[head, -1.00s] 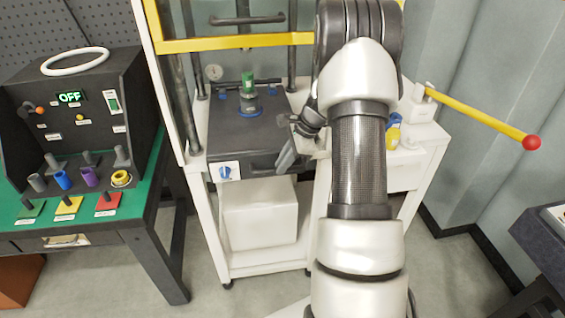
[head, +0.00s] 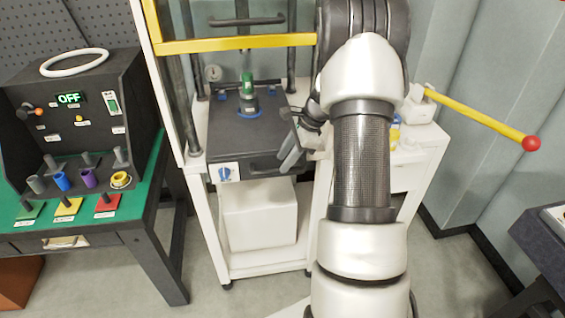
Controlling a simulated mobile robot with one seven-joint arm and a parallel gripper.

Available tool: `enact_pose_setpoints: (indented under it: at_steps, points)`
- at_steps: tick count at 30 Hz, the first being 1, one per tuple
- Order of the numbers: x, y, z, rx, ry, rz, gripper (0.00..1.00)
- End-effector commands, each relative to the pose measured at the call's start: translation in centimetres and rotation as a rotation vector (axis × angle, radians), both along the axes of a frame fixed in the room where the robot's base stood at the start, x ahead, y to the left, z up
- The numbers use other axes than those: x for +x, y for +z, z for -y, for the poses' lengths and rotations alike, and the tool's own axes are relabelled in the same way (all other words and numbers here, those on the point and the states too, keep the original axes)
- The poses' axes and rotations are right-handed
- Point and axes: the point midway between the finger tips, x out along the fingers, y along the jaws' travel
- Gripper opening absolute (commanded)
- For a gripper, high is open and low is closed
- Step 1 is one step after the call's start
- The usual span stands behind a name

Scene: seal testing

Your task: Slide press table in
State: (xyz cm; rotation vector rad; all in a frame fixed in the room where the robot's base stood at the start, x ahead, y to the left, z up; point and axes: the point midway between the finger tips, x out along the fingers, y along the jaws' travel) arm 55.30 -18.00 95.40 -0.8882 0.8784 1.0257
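The press table (head: 228,132) is a dark grey slab in the white-framed press at the centre of the head view. A fixture with a green top (head: 247,82) and a blue ring at its base stands upright on it. My gripper (head: 290,158) is at the table's front right edge, with grey finger parts angled down to the left. My arm covers much of the gripper. I cannot tell whether it touches the table or how far its fingers are apart.
A yellow bar (head: 232,43) crosses the press above the table. A yellow lever with a red knob (head: 530,143) sticks out at right. A control box showing OFF (head: 70,98) stands on the green bench at left. A white box (head: 258,212) is below the table.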

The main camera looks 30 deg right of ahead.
Motion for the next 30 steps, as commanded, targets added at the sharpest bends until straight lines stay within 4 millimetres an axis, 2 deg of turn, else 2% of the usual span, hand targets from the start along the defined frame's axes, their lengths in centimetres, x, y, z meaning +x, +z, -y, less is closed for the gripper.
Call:
enact_pose_setpoints:
  at_steps: [1,6,15,21,30]
  points:
    - [-0.2,1.3,0.5,-0.004,-0.002,0.004,0.31]
    - [-1.4,5.2,1.9,-0.003,-0.002,0.006,0.31]
    - [-3.2,11.2,4.0,-0.004,-0.003,0.006,0.31]
    - [-3.8,13.1,4.7,-0.003,-0.004,0.005,0.31]
    - [-4.0,13.5,4.9,-0.002,-0.003,0.004,0.31]
